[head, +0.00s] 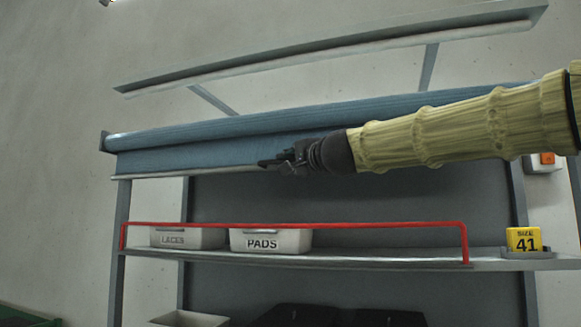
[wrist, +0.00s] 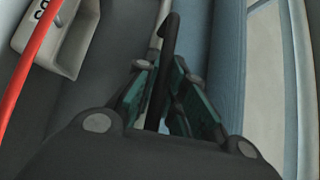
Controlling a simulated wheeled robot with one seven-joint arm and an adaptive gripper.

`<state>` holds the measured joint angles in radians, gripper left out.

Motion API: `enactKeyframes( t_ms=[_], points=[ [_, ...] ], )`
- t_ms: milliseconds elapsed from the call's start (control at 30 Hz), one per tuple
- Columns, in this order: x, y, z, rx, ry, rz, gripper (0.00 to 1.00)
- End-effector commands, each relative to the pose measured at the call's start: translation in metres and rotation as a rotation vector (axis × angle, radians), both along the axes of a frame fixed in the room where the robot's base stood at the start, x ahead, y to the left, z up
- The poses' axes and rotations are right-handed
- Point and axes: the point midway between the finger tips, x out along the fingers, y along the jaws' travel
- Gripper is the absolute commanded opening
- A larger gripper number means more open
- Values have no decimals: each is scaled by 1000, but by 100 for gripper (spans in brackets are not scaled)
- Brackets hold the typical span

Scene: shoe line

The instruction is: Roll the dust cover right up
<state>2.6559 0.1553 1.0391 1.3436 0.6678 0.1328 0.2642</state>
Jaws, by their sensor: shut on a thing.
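The blue dust cover (head: 215,150) is mostly wound on a roll along the top of the rack. A short strip of it hangs below the roll, ending in a pale bottom bar (head: 190,173). My gripper (head: 274,163) is at this bar, near its middle. In the wrist view my gripper (wrist: 165,108) is shut on a dark hooked pull loop (wrist: 168,42), which stands up between the fingers. The blue cover (wrist: 228,60) runs close along their right side. My arm hides the right part of the bar.
A red rail (head: 350,226) crosses before a shelf with a LACES bin (head: 180,238) and a PADS bin (head: 270,241). A yellow SIZE 41 block (head: 523,239) stands at right. A slanted canopy (head: 330,50) is above the roll. The dark back panel is uncovered.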

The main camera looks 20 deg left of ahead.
Motion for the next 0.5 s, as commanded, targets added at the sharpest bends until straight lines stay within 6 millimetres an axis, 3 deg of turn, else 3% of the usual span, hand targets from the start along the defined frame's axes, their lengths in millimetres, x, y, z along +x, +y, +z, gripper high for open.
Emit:
enactKeyframes(
  t_ms=[33, 100, 500],
  points=[
    [-1, -1, 12, 3, -3, -1, 0],
    [-1, -1, 17, 3, -3, 0, 0],
    [-1, -1, 23, 3, -3, -1, 0]
  ],
)
